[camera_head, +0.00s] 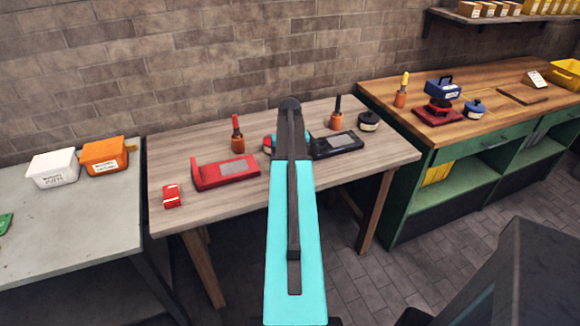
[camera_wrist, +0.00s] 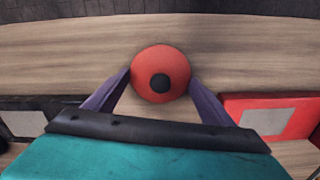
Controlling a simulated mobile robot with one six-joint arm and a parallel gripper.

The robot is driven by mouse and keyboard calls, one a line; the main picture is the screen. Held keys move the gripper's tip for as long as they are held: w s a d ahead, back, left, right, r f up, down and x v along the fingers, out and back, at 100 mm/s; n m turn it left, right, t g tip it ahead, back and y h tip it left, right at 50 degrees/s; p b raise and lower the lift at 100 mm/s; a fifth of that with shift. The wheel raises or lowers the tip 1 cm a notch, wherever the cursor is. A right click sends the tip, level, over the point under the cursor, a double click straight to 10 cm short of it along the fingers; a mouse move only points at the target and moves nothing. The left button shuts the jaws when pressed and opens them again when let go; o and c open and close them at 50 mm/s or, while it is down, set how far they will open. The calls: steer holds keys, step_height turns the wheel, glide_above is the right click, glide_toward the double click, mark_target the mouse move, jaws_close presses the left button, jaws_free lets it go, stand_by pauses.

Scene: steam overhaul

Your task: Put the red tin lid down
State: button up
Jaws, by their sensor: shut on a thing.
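The red tin lid (camera_wrist: 160,61) is round with a black knob in the middle. In the wrist view it sits between the two purple fingers of my gripper (camera_wrist: 160,78), which is shut on it at its sides. In the head view my arm hides most of this spot; a bit of the red lid (camera_head: 267,141) shows left of the arm, with a pale patch below it. I cannot tell whether it rests on a tin or is held above the wooden table (camera_head: 385,160).
A red tray (camera_head: 228,170) lies left of the arm and a black tray (camera_head: 335,145) right of it. Orange holders with a red handle (camera_head: 237,142) and a black handle (camera_head: 336,119) stand behind. A black-lidded tin (camera_head: 369,121) stands at the right.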

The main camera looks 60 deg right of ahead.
steer(key=shift+f, duration=0.15)
steer(key=o, duration=1.1)
steer(key=shift+r, duration=0.25)
steer(key=shift+r+b, duration=1.25)
steer(key=shift+r, duration=4.65)
steer(key=shift+s, duration=0.1)
